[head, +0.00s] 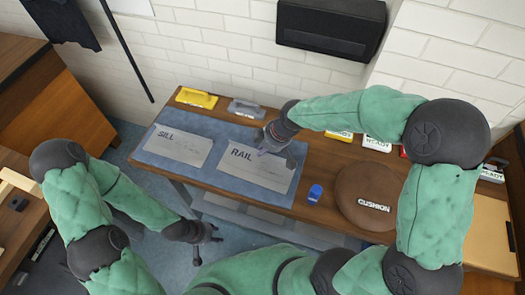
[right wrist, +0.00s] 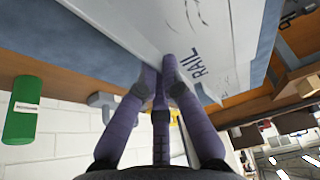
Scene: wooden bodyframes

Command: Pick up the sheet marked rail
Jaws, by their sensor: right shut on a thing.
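The white sheet marked RAIL (head: 262,172) lies over the right part of the blue mat (head: 147,157) on the wooden table. The white sheet marked SILL (head: 181,146) lies flat to its left on the same mat. My right gripper (head: 268,145) is at the upper right edge of the RAIL sheet. In the right wrist view its fingers (right wrist: 164,82) are shut on the sheet (right wrist: 140,28), beside the printed word. I cannot tell whether that edge is raised. My left gripper (head: 205,244) is open and empty, low in front of the table.
A round brown cushion (head: 364,197) and a blue object (head: 315,193) are right of the mat. A yellow tool (head: 197,98) and a grey tool (head: 246,108) stand along the back edge. A white brick wall is behind the table.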

